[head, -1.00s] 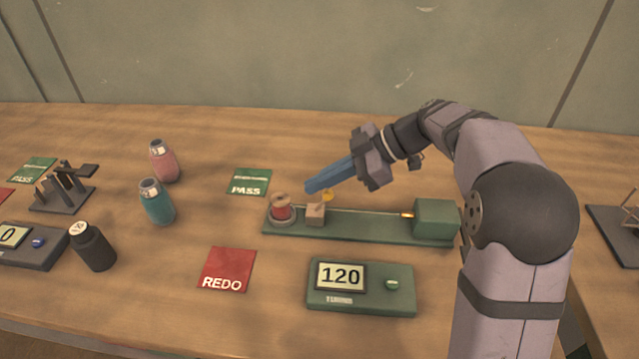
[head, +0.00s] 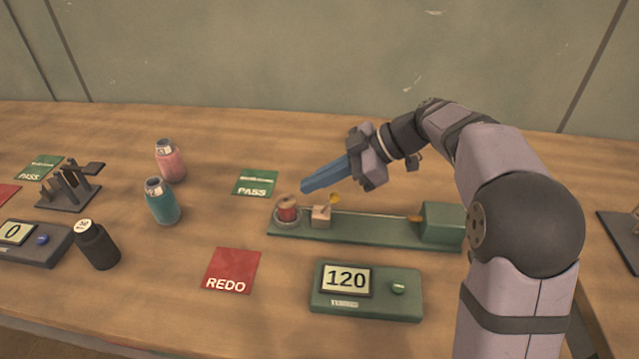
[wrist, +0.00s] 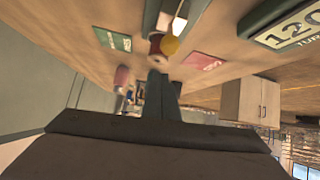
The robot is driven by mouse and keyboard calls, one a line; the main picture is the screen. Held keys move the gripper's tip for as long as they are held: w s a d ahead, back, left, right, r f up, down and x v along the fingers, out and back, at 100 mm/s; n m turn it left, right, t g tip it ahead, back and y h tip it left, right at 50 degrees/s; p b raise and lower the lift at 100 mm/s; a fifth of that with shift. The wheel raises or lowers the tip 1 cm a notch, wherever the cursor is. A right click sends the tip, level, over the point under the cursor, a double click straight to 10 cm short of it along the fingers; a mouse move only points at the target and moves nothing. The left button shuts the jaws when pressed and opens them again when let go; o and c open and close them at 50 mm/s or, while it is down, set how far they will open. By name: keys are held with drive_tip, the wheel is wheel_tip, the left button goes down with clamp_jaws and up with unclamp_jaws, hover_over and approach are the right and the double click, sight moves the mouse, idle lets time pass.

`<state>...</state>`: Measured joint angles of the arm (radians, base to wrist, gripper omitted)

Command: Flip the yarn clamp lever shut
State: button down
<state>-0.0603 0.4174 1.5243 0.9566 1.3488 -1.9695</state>
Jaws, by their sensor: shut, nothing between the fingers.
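The yarn clamp is a small tan block (head: 320,217) on a long green base (head: 375,232), with a small yellow lever (head: 335,198) on its top right. The lever's yellow round end shows in the wrist view (wrist: 170,45), close beyond my fingers. A red yarn spool (head: 287,212) sits at the base's left end, and a thread runs right to a green block (head: 442,222). My gripper (head: 305,188) has blue fingers, shut and empty, pointing left just above and behind the clamp. I cannot tell whether they touch the lever.
A green PASS card (head: 255,183) lies behind left, and a red REDO card (head: 231,271) in front left. A counter box reading 120 (head: 366,291) stands in front.

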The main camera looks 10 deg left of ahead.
drive_tip(key=v, duration=0.9)
drive_tip(key=shift+s+d+f+b, duration=0.15)
drive_tip(key=shift+d+b, duration=0.25)
drive_tip(key=shift+b, duration=0.05)
drive_tip(key=s+d+f+m+h+p, duration=0.3)
drive_tip(key=s+d+m+h+p, duration=0.2)
drive_tip(key=s+m, duration=0.5)
drive_tip(key=s+d+f+m+h+p, duration=0.4)
drive_tip(key=s+d+m+h+p, duration=0.1)
drive_tip(key=s+d+m+p, duration=0.4)
drive_tip(key=shift+s+d+f+m+t+h+p, duration=0.15)
drive_tip(key=shift+s+d+m+t+h+p, duration=0.2)
drive_tip(key=shift+s+p, duration=1.1)
drive_tip(key=shift+w, duration=0.15)
